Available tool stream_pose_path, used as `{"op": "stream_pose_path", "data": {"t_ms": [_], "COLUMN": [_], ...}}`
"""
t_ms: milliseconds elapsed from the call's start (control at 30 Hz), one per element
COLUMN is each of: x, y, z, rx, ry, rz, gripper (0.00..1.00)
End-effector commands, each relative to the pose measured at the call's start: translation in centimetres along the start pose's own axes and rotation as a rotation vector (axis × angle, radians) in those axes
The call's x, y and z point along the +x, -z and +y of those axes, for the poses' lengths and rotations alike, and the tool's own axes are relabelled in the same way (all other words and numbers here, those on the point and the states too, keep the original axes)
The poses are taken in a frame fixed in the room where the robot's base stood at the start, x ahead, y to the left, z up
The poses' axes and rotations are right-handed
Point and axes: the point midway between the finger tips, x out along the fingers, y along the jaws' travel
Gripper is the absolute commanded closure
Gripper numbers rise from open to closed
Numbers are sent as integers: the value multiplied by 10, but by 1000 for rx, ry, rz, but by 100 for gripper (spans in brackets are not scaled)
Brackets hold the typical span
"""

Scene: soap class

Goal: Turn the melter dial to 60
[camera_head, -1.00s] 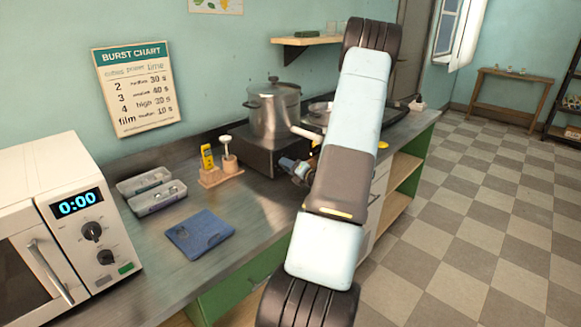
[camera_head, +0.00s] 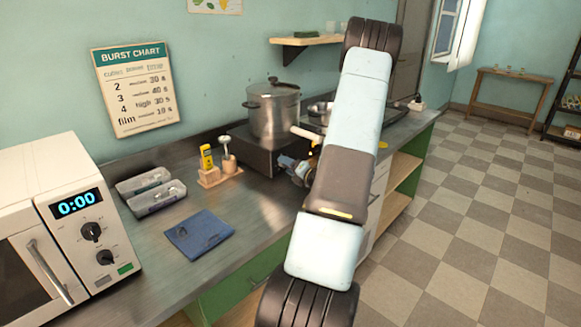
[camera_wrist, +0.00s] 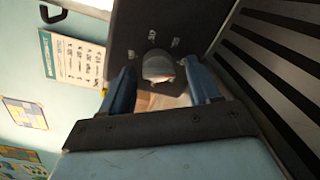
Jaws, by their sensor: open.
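The melter (camera_head: 257,158) is a dark box on the counter with a lidded steel pot (camera_head: 273,112) on top. Its dark front panel (camera_wrist: 123,22) fills the upper middle of the wrist view. The grey rounded dial (camera_wrist: 158,66) is on this panel, with small white marks around it too blurred to read. My gripper (camera_wrist: 160,85) is open, one blue finger on each side of the dial; I cannot tell whether either touches it. In the head view my gripper (camera_head: 293,168) is at the melter's front, partly behind my arm, and the dial is hidden.
A wooden holder (camera_head: 219,177) with a yellow item and a white-topped tool stands left of the melter. A sink area (camera_head: 320,110) lies behind my arm.

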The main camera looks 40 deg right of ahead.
Motion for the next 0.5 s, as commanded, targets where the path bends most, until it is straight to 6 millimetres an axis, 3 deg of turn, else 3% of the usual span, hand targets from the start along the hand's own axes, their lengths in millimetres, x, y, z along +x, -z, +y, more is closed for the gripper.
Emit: {"op": "stream_pose_path", "data": {"t_ms": [267, 500], "x": [-6, -43], "y": [0, 0], "z": [0, 0], "rx": [-1, 0], "ry": [-1, 2], "rz": [1, -2], "gripper": [38, 38]}}
